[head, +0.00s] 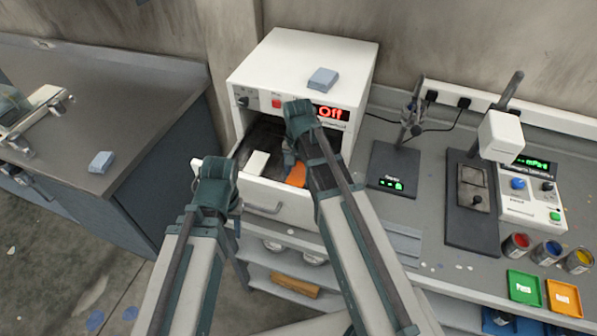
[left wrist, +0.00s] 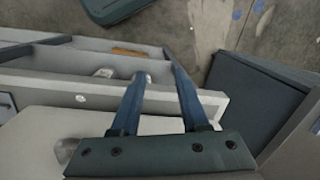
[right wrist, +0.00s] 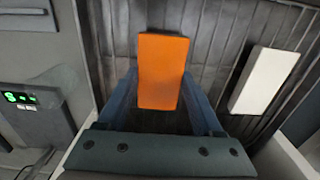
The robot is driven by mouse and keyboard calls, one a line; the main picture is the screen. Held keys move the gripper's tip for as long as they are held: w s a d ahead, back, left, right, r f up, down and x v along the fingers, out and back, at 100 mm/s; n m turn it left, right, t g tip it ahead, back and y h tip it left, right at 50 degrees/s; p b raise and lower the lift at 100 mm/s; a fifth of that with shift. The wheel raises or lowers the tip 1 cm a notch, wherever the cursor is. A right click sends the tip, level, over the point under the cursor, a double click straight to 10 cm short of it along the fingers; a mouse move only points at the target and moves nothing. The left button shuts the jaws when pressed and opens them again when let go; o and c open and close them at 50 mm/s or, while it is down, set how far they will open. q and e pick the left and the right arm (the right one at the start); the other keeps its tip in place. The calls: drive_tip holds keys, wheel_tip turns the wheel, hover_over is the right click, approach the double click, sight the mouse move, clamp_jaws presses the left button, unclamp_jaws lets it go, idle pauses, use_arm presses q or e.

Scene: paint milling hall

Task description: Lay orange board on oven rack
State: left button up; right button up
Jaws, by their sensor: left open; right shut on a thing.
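The orange board (head: 297,176) is partly hidden by my right arm in the head view. In the right wrist view the orange board (right wrist: 162,60) stands out between the fingers of my right gripper (right wrist: 160,85), which is shut on it. It is over the dark ribbed rack (right wrist: 215,30) in the oven's pulled-out drawer; I cannot tell whether it touches the rack. A white board (head: 257,163) lies on the rack, apart from the orange one. My left gripper (left wrist: 158,75) is open and empty at the drawer's front (left wrist: 210,105). The white oven (head: 295,65) shows "Off".
A blue-grey block (head: 323,79) lies on the oven and another (head: 101,161) on the left bench. A stand (head: 392,170), a press-like device (head: 472,190), paint cans (head: 547,250) and green and orange trays (head: 524,287) occupy the right bench. Shelves (head: 290,270) are below the drawer.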

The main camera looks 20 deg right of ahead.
sight(299, 174)
drive_tip(key=o, duration=1.4)
drive_tip(key=shift+f, duration=0.1)
drive_tip(key=shift+c, duration=0.2)
wheel_tip(299, 174, up, 12)
drive_tip(key=p, duration=1.2)
